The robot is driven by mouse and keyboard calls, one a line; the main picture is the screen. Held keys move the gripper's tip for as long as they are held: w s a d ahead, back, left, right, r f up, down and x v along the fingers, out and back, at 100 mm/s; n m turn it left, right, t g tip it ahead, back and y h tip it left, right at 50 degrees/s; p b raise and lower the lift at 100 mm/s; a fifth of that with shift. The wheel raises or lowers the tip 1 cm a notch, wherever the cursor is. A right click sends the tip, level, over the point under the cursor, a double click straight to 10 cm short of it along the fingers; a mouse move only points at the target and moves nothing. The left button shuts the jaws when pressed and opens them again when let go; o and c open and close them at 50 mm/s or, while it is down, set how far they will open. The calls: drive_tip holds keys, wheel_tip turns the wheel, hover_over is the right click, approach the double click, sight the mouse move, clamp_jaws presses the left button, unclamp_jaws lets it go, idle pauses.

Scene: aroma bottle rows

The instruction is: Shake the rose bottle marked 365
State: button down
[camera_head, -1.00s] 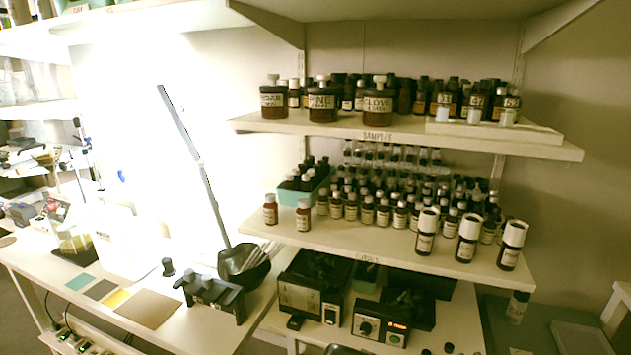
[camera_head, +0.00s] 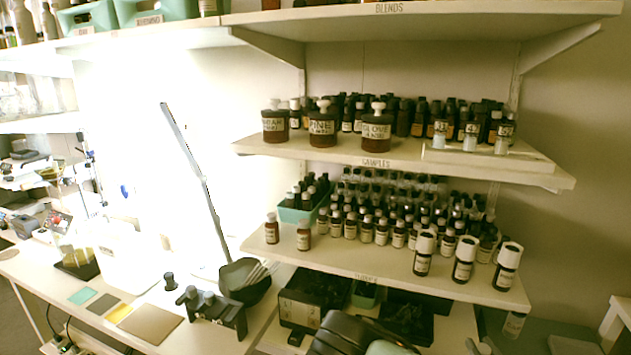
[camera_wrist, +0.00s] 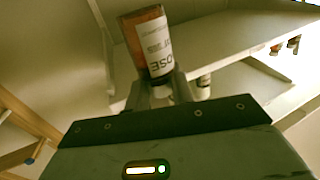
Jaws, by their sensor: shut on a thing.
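In the wrist view, an amber-brown bottle (camera_wrist: 149,42) with a white label stands tilted at the tip of my gripper (camera_wrist: 163,92). The label shows "OSE" in large letters; the smaller print beneath is not clearly readable. My gripper is shut on the lower end of this bottle, and the bottle is clear of the shelves. The held bottle does not show in the head view, where only a dark part of my arm shows at the bottom centre.
The samples shelf (camera_head: 400,157) holds large brown bottles, including pine (camera_head: 322,128) and clove (camera_head: 376,130). The shelf below (camera_head: 380,268) carries many small bottles and three white-capped ones at its right front. A black bowl (camera_head: 245,280) and a rack (camera_head: 212,312) stand on the bench.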

wheel_tip(320, 180, down, 6)
drive_tip(key=shift+r, duration=0.1)
drive_tip(key=shift+w, duration=0.1)
wheel_tip(320, 180, up, 5)
wheel_tip(320, 180, down, 5)
drive_tip(key=shift+r, duration=0.1)
drive_tip(key=shift+f, duration=0.25)
wheel_tip(320, 180, up, 6)
drive_tip(key=shift+f, duration=0.15)
wheel_tip(320, 180, down, 6)
drive_tip(key=shift+f, duration=0.25)
drive_tip(key=shift+r, duration=0.2)
